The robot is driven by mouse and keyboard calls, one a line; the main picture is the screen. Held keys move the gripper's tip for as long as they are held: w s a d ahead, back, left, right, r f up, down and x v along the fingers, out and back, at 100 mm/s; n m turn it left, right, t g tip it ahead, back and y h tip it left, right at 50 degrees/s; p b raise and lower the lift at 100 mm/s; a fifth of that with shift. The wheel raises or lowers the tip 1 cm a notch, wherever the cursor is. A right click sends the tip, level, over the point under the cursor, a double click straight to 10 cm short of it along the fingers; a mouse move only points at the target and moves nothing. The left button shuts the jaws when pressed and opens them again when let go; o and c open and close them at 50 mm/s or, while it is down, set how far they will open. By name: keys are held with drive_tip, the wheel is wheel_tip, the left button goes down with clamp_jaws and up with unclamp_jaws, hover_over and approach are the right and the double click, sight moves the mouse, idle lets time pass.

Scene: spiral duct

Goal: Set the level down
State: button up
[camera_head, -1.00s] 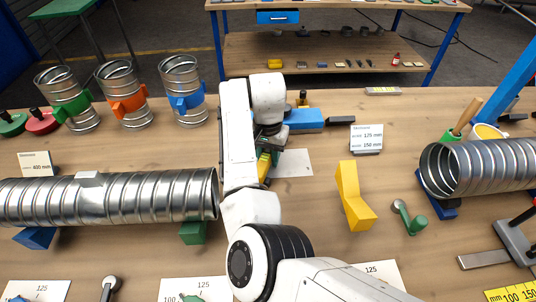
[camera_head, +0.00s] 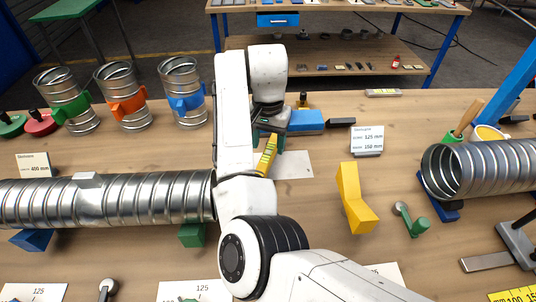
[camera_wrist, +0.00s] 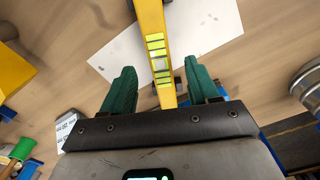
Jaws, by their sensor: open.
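The yellow level (camera_head: 267,156) with green vials lies near a white sheet (camera_head: 296,165) on the bench, partly hidden by my arm. In the wrist view the level (camera_wrist: 157,55) runs from the top edge down between my fingers, over the white sheet (camera_wrist: 205,30). My gripper (camera_wrist: 161,90) is open, with a green finger on each side of the level and a visible gap to both. In the head view my gripper (camera_head: 266,138) is at the level's far end. Whether the level's underside touches the bench cannot be told.
A long metal duct (camera_head: 130,200) lies on supports at left; a shorter duct (camera_head: 490,168) is at right. A blue block (camera_head: 305,121) stands behind the sheet. A yellow angled piece (camera_head: 354,198) stands right of it, with bare bench between.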

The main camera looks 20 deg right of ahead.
sight(268, 153)
wheel_tip(268, 153, up, 6)
idle(0.8)
